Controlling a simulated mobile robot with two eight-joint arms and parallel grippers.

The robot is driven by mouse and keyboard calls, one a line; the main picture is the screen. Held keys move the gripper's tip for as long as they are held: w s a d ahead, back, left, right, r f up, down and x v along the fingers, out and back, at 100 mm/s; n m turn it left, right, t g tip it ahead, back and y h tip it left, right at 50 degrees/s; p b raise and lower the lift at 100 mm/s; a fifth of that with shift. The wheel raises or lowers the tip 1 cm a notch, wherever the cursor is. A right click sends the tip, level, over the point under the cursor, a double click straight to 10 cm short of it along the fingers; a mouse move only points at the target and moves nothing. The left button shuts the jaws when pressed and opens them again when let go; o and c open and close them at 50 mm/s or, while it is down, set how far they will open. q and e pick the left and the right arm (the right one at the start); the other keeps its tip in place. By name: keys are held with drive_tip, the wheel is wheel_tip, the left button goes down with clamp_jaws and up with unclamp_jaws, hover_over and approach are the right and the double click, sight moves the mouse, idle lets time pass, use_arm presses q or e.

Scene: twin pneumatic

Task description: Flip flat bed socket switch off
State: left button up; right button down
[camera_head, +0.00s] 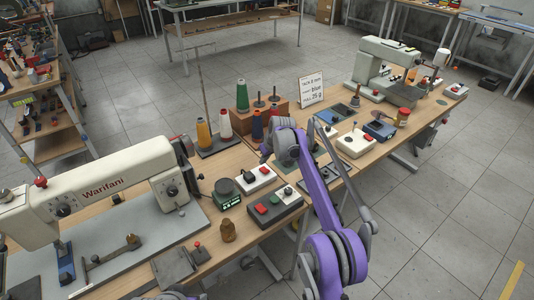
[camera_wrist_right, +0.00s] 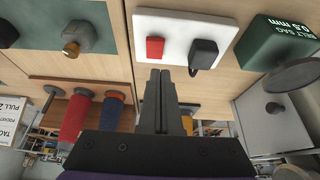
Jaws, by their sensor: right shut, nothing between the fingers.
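A white socket box (camera_head: 256,180) stands on the wooden table, right of the large cream sewing machine (camera_head: 95,190) with a flat bed. The socket also shows at the top of the right wrist view (camera_wrist_right: 224,36). It carries a red switch (camera_wrist_right: 155,47) and a black plug (camera_wrist_right: 203,53). My right gripper (camera_wrist_right: 159,74) is shut and empty, its tips just below the red switch in that picture. I cannot tell whether they touch it. In the head view the right gripper (camera_head: 266,152) is small and partly hidden by its purple arm. My left gripper is not in view.
Another white box (camera_head: 356,145) and a second sewing machine (camera_head: 385,65) stand farther right.

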sight(264, 172)
drive_tip(key=shift+s+d+f, duration=0.15)
drive_tip(key=shift+f, duration=0.25)
drive_tip(key=shift+s+d+f, duration=0.1)
drive_tip(key=shift+f, duration=0.3)
drive_tip(key=shift+s+d+f, duration=0.15)
drive_tip(key=shift+s+f, duration=0.2)
drive_tip(key=shift+f, duration=0.4)
